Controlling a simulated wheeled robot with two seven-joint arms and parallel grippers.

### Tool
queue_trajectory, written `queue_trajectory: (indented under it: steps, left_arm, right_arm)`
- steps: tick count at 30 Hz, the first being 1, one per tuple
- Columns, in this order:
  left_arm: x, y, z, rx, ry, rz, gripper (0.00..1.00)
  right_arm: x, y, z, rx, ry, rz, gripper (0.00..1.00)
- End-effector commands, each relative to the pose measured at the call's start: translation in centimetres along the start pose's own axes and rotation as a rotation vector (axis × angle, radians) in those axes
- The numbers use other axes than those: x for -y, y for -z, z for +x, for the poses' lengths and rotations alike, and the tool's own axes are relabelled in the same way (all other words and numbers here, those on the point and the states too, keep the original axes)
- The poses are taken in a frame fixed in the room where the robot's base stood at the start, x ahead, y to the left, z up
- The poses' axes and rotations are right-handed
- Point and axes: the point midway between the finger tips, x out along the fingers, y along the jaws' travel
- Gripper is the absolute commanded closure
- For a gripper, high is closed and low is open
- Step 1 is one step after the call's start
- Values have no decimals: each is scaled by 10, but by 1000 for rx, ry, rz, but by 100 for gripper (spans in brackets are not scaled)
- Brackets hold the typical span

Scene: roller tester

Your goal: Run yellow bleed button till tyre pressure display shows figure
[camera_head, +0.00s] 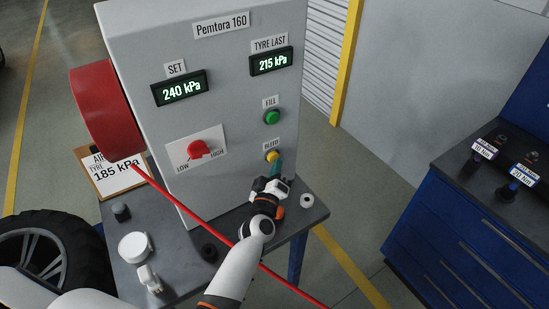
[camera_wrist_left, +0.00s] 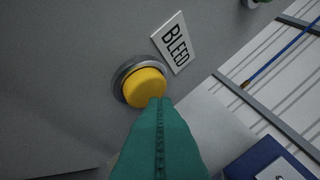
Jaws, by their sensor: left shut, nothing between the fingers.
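The yellow bleed button (camera_head: 272,156) is on the front of the grey tester cabinet (camera_head: 225,110), under a BLEED label. In the left wrist view the yellow button (camera_wrist_left: 145,86) sits in a dark metal ring below the BLEED label (camera_wrist_left: 173,42). My left gripper (camera_head: 277,168) is shut and empty. Its teal fingertips (camera_wrist_left: 160,102) overlap the button's lower right edge in the wrist view; I cannot tell if they touch or press it. The tyre display (camera_head: 271,61) marked TYRE LAST reads 215 kPa. The SET display (camera_head: 180,88) reads 240 kPa. My right gripper is not in view.
The green fill button (camera_head: 272,117) is above the bleed button. A red LOW–HIGH knob (camera_head: 199,149) is at left. A card (camera_head: 118,174) reads 185 kPa. A blue tool cabinet (camera_head: 450,235) stands right.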

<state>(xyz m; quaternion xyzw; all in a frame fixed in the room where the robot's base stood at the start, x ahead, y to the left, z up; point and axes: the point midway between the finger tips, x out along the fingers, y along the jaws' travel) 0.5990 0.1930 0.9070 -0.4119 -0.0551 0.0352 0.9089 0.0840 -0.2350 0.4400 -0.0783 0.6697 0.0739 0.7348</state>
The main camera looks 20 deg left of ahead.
Motion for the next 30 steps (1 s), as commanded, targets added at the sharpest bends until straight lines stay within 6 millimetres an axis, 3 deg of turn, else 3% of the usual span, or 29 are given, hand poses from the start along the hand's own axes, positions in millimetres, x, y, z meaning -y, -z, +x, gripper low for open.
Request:
queue_trajectory:
  steps: [30]
  left_arm:
    - [-5, -5, 6, 1, 0, 1, 100]
  right_arm:
    - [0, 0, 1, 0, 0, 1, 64]
